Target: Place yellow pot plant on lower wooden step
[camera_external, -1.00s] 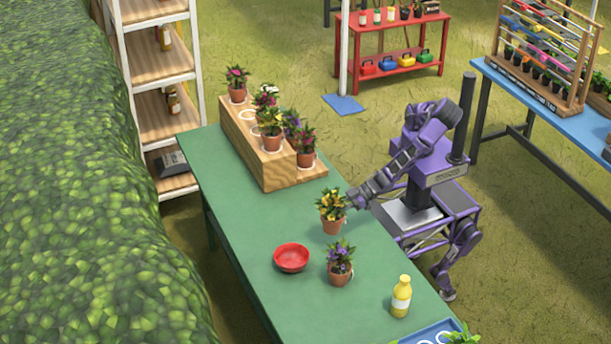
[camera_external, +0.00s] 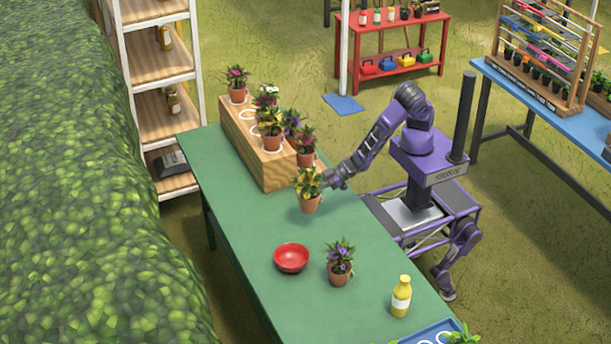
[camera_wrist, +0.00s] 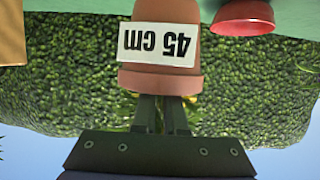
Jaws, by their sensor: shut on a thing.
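The yellow pot plant (camera_external: 309,190) is a terracotta pot with yellow flowers, held upright by my gripper (camera_external: 328,181) above the green table, just in front of the wooden step stand. In the wrist view the picture is upside down: my gripper (camera_wrist: 164,118) is shut on the pot (camera_wrist: 160,82), which bears a "45 cm" label. The wooden step stand (camera_external: 264,170) holds several potted plants. Its lower step is mostly hidden behind the held plant and another potted plant (camera_external: 306,148) with dark red leaves.
A red bowl (camera_external: 291,258), a purple-flowered pot plant (camera_external: 340,264) and a yellow bottle (camera_external: 401,297) stand on the green table (camera_external: 240,250) towards the front. The table between the bowl and the step stand is clear. A blue tray (camera_external: 428,334) is at the near end.

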